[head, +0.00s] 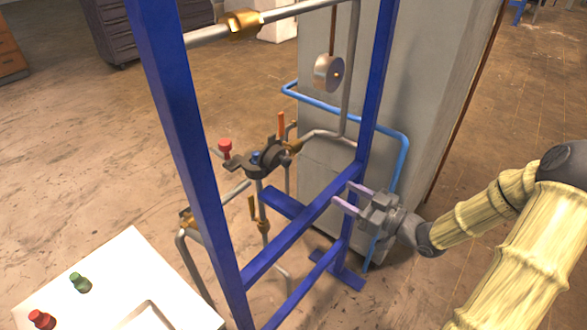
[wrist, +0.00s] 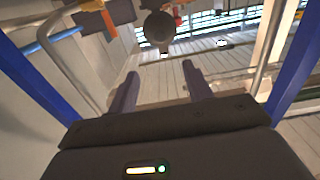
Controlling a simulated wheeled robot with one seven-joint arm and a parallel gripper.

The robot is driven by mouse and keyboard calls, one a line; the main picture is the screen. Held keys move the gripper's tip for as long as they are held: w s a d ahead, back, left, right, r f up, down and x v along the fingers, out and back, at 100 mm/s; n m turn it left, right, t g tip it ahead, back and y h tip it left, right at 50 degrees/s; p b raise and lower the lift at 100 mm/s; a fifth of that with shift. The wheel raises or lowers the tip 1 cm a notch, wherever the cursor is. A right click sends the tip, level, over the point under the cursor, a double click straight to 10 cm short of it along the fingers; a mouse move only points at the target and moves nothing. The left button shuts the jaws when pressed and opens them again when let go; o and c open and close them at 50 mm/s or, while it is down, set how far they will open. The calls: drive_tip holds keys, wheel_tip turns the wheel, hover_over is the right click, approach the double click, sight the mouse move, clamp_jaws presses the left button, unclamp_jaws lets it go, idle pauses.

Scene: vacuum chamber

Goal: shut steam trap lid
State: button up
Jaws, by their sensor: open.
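The steam trap appears to be the dark grey fitting (head: 265,158) on the pipework inside the blue frame in the head view, with a small blue spot on top. A flat dark piece sticks out on its left; I cannot tell whether this is the lid or how far open it stands. My gripper (head: 343,194) is open and empty, to the right of and lower in the picture than the trap, beside the right blue post. In the wrist view my two fingers (wrist: 160,84) are apart with nothing between them. The trap is not clearly identifiable there.
The blue frame (head: 177,120) stands around the pipes. A red knob (head: 225,148), an orange handle (head: 281,125) and a round gauge (head: 328,73) are near the trap. A blue pipe (head: 345,108) bends around the grey cabinet (head: 420,70). A white table (head: 130,255) is front left.

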sight(289, 164)
drive_tip(key=p+x, duration=0.1)
drive_tip(key=x, duration=1.6)
drive_tip(key=shift+w+a+p, duration=0.15)
drive_tip(key=shift+a+p, duration=0.05)
drive_tip(key=shift+p, duration=0.1)
drive_tip(key=shift+c, duration=0.4)
clamp_jaws()
